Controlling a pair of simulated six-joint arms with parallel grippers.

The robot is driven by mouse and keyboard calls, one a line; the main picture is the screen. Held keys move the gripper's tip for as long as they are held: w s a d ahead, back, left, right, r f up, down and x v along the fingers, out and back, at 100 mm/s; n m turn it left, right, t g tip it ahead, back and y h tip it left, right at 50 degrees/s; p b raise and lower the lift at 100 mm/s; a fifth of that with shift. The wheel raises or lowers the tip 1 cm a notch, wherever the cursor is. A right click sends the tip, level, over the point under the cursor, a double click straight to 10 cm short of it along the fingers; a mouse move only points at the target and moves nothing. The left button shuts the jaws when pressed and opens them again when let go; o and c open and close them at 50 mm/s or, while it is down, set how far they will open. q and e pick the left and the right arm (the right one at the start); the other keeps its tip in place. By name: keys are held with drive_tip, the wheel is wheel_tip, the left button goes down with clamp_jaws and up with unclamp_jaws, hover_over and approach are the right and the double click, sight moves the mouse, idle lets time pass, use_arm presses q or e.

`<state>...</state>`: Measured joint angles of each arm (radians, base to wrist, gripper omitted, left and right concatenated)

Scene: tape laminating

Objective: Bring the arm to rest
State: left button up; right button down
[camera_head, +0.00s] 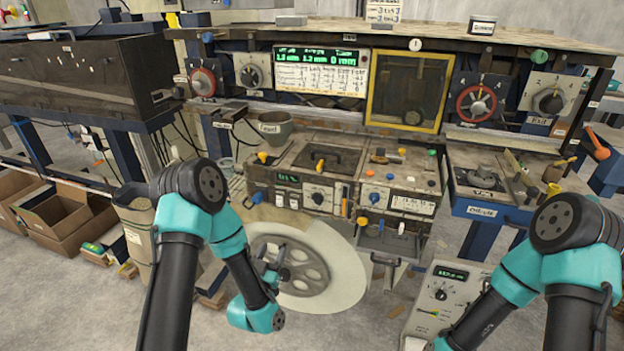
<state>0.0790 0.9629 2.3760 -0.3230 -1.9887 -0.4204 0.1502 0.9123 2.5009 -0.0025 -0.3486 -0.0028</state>
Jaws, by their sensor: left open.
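My left arm comes in from the lower left and folds down in front of the big pale tape roll (345,275). My left gripper (275,266) is small and dark, above the teal wrist, and hangs open in front of the roll's grey hub. I see nothing between its fingers. I cannot tell whether it touches the roll. My right arm (568,225) comes in from the lower right and bends down toward the bottom edge. Its gripper is out of the picture.
The laminating machine (345,175) with knobs and a metal funnel (272,127) stands behind the roll. A grey control box (446,295) is on the floor beside my right arm. A bin (140,235) and cardboard boxes (60,215) stand at left. A blue-edged side table (490,211) is at right.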

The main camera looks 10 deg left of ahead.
use_arm(q)
wheel_tip(320, 180, down, 9)
drive_tip(key=s+g, duration=0.2)
drive_tip(key=g, duration=0.4)
drive_tip(key=s+f+n+g, duration=0.1)
drive_tip(key=s+f+g, duration=0.2)
drive_tip(key=s, duration=0.3)
drive_tip(key=s+f+n+g, duration=0.1)
drive_tip(key=s+f+g, duration=0.3)
drive_tip(key=s+g, duration=0.2)
drive_tip(key=s+f+n+g+h, duration=0.1)
drive_tip(key=s+f+g, duration=0.3)
drive_tip(key=s, duration=0.4)
drive_tip(key=shift+s+d+g, duration=0.2)
drive_tip(key=shift+d+g, duration=0.15)
drive_tip(key=shift+g, duration=0.35)
